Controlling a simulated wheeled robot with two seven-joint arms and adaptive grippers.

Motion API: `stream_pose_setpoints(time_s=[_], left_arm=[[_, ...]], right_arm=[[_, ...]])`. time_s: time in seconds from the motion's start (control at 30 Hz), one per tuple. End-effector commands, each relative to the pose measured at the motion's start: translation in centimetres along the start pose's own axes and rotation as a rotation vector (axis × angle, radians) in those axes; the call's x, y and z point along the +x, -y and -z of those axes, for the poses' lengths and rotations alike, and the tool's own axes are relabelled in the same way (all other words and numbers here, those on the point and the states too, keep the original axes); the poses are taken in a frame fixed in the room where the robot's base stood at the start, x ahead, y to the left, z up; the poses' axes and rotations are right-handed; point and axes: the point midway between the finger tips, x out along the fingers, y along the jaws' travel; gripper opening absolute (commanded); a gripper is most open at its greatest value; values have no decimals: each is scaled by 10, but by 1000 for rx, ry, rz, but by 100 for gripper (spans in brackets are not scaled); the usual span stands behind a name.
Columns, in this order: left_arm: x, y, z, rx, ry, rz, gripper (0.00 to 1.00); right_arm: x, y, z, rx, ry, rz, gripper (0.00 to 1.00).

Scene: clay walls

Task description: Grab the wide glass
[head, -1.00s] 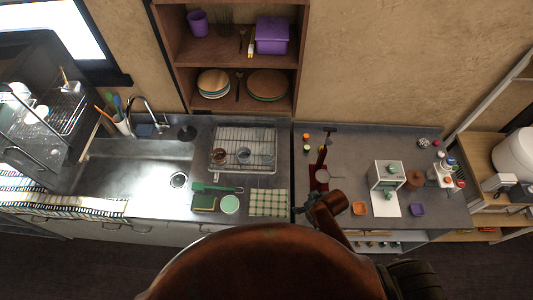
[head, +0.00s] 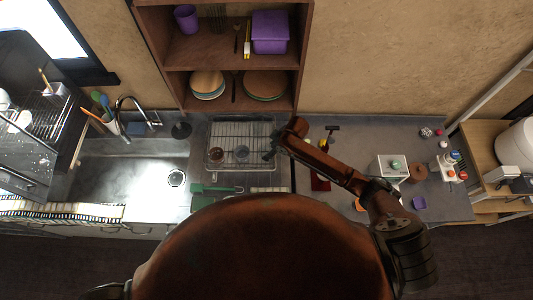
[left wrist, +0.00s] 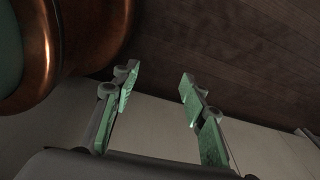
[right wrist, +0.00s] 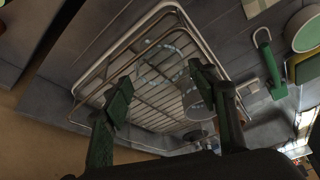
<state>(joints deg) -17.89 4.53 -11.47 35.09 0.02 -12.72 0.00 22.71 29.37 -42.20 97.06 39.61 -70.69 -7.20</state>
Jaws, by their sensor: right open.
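Two small glasses stand on the wire drying rack (head: 240,128): a reddish-looking one (head: 216,155) at left and a clear greyish one (head: 242,153) at right. Which is the wide one is hard to tell from the head view. In the right wrist view, a clear glass with a dotted rim (right wrist: 168,62) shows on the rack between the fingers, with another clear glass (right wrist: 194,104) partly behind the right finger. My right gripper (head: 271,153) is open and empty at the rack's right edge, beside the greyish glass. My left gripper (left wrist: 158,88) is open and empty, low over the floor.
The sink (head: 130,175) lies left of the rack. A green-handled utensil (head: 215,188) lies in front of it. A red board (head: 320,182) and a white box stand (head: 388,165) are on the right counter. A shelf with plates (head: 208,84) rises behind.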

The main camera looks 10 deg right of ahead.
Motion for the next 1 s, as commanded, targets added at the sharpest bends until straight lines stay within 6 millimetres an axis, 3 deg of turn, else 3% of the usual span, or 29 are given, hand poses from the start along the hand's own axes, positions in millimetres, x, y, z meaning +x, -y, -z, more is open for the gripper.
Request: stream_pose_setpoints(time_s=[0.13, 0.33, 0.5, 0.67, 1.0], left_arm=[[-7, 0, -8, -1, 10, -1, 40], [-10, 2, 17, 4, -20, 1, 40], [-11, 3, 33, 7, -41, 2, 40], [-10, 3, 30, 7, -37, 2, 40], [-10, 1, 11, 3, -13, 1, 40]], right_arm=[[17, 2, 1, 2, 2, 2, 54], [42, 1, 0, 2, 0, -2, 54], [49, 1, -1, 2, -1, -3, 54], [49, 1, -1, 2, -1, -3, 54], [49, 0, -2, 4, -1, -3, 30]])
